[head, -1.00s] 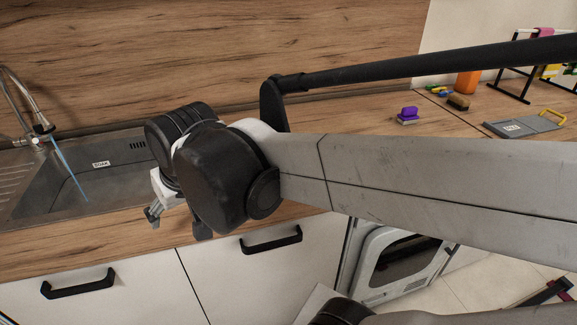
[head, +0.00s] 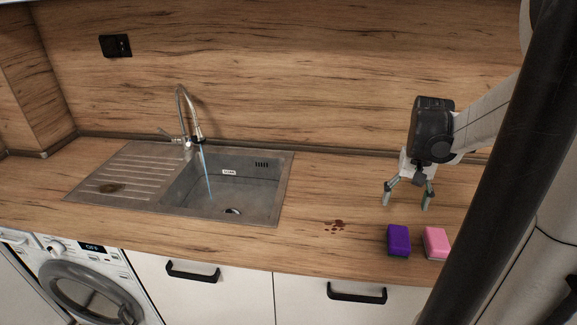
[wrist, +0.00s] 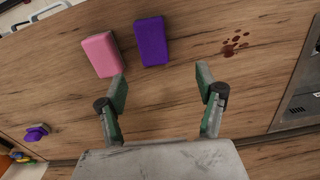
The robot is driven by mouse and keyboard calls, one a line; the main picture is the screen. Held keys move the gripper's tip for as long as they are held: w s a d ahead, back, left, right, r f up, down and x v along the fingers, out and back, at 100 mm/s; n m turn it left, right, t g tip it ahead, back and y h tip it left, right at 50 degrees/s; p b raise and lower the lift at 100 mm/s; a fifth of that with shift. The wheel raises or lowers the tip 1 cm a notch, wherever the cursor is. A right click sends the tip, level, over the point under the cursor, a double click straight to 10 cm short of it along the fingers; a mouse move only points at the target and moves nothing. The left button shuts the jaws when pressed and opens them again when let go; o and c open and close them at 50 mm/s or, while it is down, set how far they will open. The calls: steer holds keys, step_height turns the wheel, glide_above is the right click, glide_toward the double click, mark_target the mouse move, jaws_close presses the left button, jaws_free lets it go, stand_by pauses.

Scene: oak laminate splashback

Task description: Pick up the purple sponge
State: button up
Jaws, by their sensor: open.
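The purple sponge (head: 398,240) lies on the wooden counter near its front edge, just left of the pink sponge (head: 436,242). In the wrist view, the purple sponge (wrist: 151,41) lies beyond my fingertips, with the pink sponge (wrist: 102,54) on its left. My gripper (head: 405,205) is above the counter, slightly behind the purple sponge, pointing down. In the wrist view, my gripper (wrist: 162,80) has its fingers spread, with only bare counter between them. It touches neither sponge.
A reddish-brown stain (head: 334,226) marks the counter left of the sponges. The steel sink (head: 283,185) has water running from its tap (head: 187,120). Another small purple object (wrist: 36,132) shows at the wrist view's left. Counter between sink and gripper is otherwise clear.

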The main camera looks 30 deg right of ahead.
mark_target(400, 235)
steer(key=f, duration=0.5)
steer(key=s+d+f, duration=0.1)
steer(key=f, duration=0.2)
steer(key=shift+f, duration=0.25)
steer(key=shift+s+a+f, duration=0.1)
steer(key=shift+s+f, duration=0.05)
steer(key=shift+f, duration=2.55)
steer(key=shift+c, duration=0.5)
steer(key=c, duration=0.9)
steer(key=shift+r, duration=0.2)
steer(key=shift+c, duration=0.2)
